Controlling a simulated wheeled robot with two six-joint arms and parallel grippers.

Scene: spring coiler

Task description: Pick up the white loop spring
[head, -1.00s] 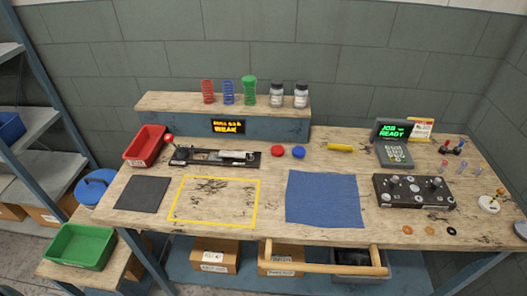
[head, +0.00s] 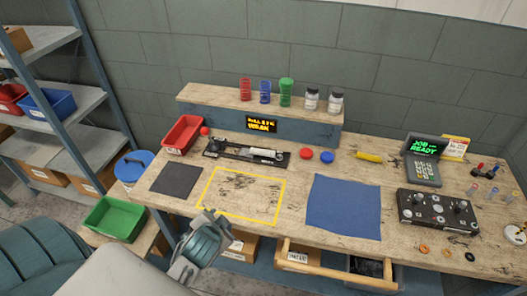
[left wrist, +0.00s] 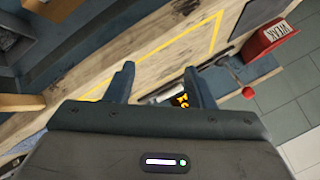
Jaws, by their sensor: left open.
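A long black coiling fixture (head: 225,148) lies at the back left of the workbench. A pale, whitish cylindrical piece (head: 262,154) lies on it; it may be the white loop spring, but its coils are too small to make out. My left gripper (head: 208,238) is open and empty, in front of the bench's front edge, well short of the fixture. In the left wrist view the two fingers (left wrist: 160,70) stand apart, with a pale piece (left wrist: 165,94) visible between them in the distance. My right gripper is not in view.
A yellow-outlined area (head: 240,196) and a dark mat (head: 176,179) lie before the fixture. A red bin (head: 184,135) stands beside it, and a raised shelf (head: 262,103) with coloured springs and jars stands behind. A blue mat (head: 344,207) lies right of the outline.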

